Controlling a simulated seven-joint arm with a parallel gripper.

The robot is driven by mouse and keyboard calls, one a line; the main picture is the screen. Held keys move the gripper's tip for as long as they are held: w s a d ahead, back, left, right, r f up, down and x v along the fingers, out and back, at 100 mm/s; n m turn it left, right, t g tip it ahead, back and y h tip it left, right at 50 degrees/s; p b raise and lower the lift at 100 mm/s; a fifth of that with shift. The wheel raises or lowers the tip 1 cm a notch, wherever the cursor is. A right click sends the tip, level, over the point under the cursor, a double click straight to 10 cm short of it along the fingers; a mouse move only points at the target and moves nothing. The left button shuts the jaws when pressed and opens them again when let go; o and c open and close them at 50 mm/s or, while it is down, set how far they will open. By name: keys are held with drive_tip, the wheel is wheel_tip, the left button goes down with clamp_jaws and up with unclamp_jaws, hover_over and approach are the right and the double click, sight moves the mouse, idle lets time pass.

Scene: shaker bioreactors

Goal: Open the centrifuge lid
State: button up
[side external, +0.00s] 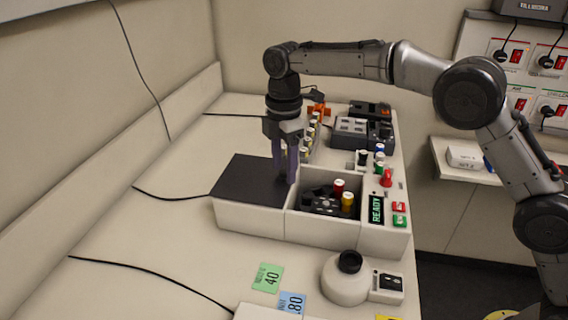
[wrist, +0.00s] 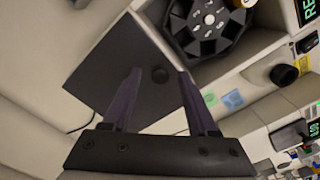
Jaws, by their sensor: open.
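The centrifuge (side external: 250,219) is a white box with a green READY display (side external: 376,209) on its right. Its flat dark lid (side external: 240,178) lies over the left part; the right compartment is uncovered. A black rotor (side external: 322,202) shows there with a red-capped and a yellow-capped tube; it also shows in the wrist view (wrist: 208,28).
Behind the centrifuge stand a rack of yellow-capped tubes (side external: 304,153) and a dark-grey device (side external: 351,131). In front are a white round device with a black top (side external: 345,281) and green (side external: 267,277) and blue notes (side external: 291,302). The bench at left is clear except for cables.

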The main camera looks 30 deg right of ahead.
wheel_tip(320, 180, up, 12)
idle(0.6)
idle(0.4)
